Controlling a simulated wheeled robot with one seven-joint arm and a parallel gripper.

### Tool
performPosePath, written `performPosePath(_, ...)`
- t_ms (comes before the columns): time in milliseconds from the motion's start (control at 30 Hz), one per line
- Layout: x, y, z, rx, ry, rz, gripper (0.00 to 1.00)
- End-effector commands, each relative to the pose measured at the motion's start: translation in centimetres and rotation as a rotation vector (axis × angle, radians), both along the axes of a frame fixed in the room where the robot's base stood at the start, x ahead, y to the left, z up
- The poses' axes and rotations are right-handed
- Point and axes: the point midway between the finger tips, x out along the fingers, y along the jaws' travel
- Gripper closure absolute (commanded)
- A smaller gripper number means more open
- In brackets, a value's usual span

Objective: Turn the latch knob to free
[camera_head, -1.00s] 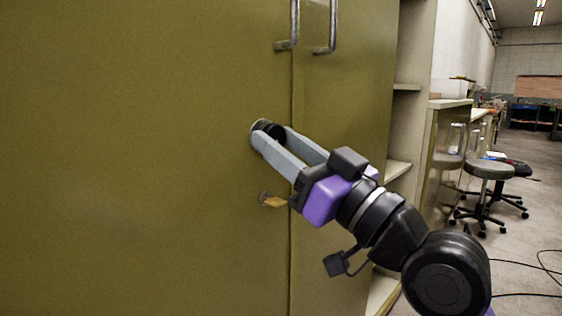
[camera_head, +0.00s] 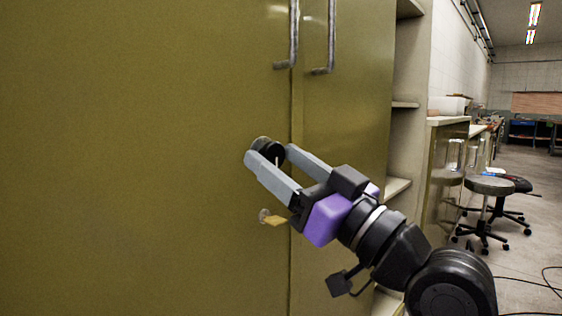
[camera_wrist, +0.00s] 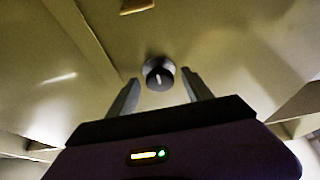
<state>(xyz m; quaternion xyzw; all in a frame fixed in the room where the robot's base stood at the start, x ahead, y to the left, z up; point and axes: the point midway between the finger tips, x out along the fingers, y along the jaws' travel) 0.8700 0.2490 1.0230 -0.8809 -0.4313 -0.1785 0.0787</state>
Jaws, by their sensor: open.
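The latch knob (camera_head: 268,149) is a round black knob with a pale mark, on the olive cabinet door left of the door seam. In the wrist view the knob (camera_wrist: 159,76) sits ahead of my gripper, between the lines of its fingers, with a pale line on its face. My gripper (camera_head: 269,155) is open, with one grey finger at each side of the knob in the head view. A gap shows between the fingers and the knob in the wrist view. The left finger covers part of the knob's lower edge in the head view.
Two metal handles (camera_head: 331,40) are above, either side of the seam. Open shelves (camera_head: 404,105) stand right of the cabinet, with stools (camera_head: 489,187) beyond.

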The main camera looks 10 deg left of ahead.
Motion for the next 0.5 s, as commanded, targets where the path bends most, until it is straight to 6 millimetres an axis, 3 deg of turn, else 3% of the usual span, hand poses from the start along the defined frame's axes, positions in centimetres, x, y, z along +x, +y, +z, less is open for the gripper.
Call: performPosePath(500, -3.8, -5.1, -2.7, 0.001, 0.002, -0.002, 0.41)
